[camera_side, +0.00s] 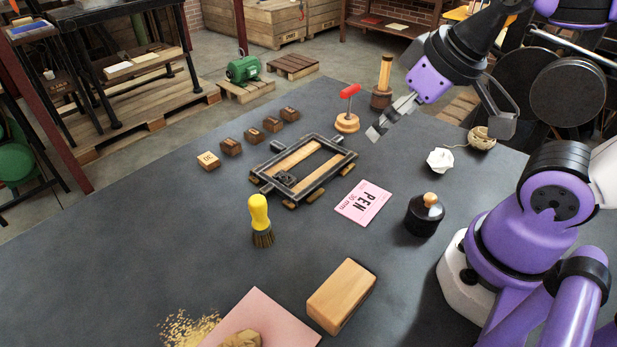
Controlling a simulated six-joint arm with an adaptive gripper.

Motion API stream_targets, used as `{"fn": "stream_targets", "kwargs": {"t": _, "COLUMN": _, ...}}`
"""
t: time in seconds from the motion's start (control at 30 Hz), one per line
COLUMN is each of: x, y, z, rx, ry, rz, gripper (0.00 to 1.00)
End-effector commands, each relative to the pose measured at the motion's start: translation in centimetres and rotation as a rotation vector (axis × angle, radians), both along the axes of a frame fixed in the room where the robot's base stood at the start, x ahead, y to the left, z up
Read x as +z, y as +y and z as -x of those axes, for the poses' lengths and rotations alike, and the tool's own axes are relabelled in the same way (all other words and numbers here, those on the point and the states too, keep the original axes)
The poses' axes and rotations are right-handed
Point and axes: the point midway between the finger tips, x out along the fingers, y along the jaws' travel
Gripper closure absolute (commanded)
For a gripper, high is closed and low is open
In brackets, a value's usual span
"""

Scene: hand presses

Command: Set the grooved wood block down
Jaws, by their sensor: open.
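My gripper (438,130) is open and empty above the far right part of the table, its two fingers spread wide. One finger is near the red-handled tool, the other near the ball of twine. A plain light wood block (340,296) lies at the front of the table, well apart from my gripper. Several small wood blocks stand in a row at the left of the metal frame (263,178); the nearest is a pale block marked 30 (208,160). No groove is clear on any block, so I cannot tell which is the grooved one.
A red-handled tool (348,108) and a wooden-handled tool (382,82) stand behind the frame. A pink card (363,202), black pot (424,215), white crumpled piece (440,160), twine ball (481,139) and yellow brush (260,215) surround it.

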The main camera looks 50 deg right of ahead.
Motion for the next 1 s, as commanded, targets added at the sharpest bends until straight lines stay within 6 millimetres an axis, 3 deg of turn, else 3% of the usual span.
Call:
{"fn": "stream_targets", "kwargs": {"t": 0.17, "x": -1.8, "y": 0.2, "z": -0.1, "rx": -0.072, "ry": 0.102, "rz": -0.067, "gripper": 0.0}}
{"fn": "stream_targets", "kwargs": {"t": 0.4, "x": -8.3, "y": 1.7, "z": 1.2, "rx": -0.442, "ry": 0.535, "rz": -0.411, "gripper": 0.0}}
{"fn": "stream_targets", "kwargs": {"t": 0.5, "x": -10.2, "y": 2.6, "z": 2.3, "rx": -0.63, "ry": 0.741, "rz": -0.588, "gripper": 0.0}}
{"fn": "stream_targets", "kwargs": {"t": 0.73, "x": -11.3, "y": 4.6, "z": 3.7, "rx": -0.96, "ry": 1.137, "rz": -0.933, "gripper": 0.0}}
{"fn": "stream_targets", "kwargs": {"t": 1.0, "x": -11.4, "y": 6.3, "z": 4.1, "rx": -1.064, "ry": 1.296, "rz": -1.062, "gripper": 0.0}}
